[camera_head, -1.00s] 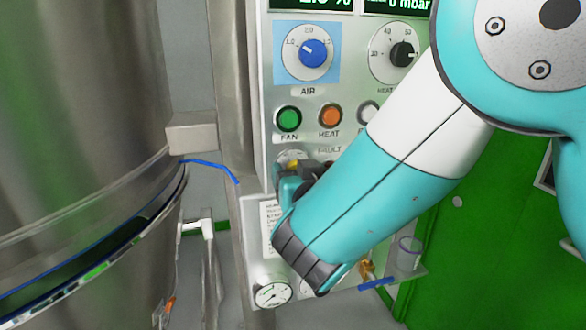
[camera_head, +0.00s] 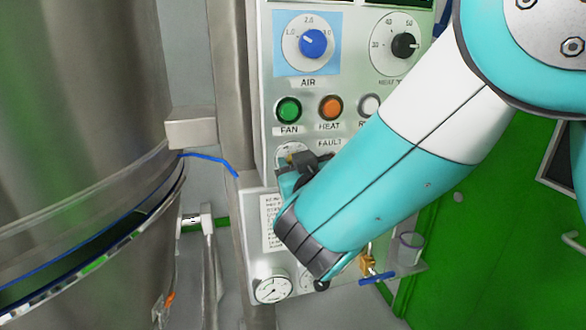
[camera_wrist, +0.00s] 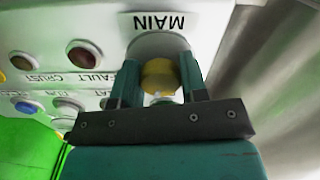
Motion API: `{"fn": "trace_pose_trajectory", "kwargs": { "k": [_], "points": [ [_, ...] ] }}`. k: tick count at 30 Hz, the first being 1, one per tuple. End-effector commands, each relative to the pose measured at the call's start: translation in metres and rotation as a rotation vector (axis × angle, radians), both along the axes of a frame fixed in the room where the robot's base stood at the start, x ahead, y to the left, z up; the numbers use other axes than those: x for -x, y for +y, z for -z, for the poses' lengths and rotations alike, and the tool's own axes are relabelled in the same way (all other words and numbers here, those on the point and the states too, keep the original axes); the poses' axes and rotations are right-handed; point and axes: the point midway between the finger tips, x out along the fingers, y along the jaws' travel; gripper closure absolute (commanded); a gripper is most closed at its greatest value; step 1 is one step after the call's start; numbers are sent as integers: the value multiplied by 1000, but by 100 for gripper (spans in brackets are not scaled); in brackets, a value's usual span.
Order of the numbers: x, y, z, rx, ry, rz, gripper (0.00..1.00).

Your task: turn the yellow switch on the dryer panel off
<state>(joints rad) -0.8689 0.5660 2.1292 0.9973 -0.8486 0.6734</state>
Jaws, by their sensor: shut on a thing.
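The yellow switch (camera_wrist: 160,77) sits on a pale round plate under the label MAIN, which appears upside down in the wrist view. My gripper (camera_wrist: 158,85) has one finger on each side of the yellow switch and is shut on it. In the head view my gripper (camera_head: 298,165) is at the panel's lower left, and my arm hides most of the switch there. The dryer panel (camera_head: 262,130) is grey. The switch's exact angle is hard to tell.
Above the switch are the green FAN button (camera_head: 289,110), the orange HEAT button (camera_head: 330,107) and the blue AIR knob (camera_head: 313,43). A pressure gauge (camera_head: 272,289) is below. A large steel vessel (camera_head: 80,110) stands close on the left.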

Motion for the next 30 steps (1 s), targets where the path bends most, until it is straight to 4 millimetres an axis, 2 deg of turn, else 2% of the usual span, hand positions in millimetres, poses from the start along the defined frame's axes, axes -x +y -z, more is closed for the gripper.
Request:
{"fn": "trace_pose_trajectory", "kwargs": {
  "k": [18, 30],
  "points": [
    [1, 1, -1, 537, -155, -6, 84],
    [1, 1, -1, 745, -216, -7, 84]
  ]
}}
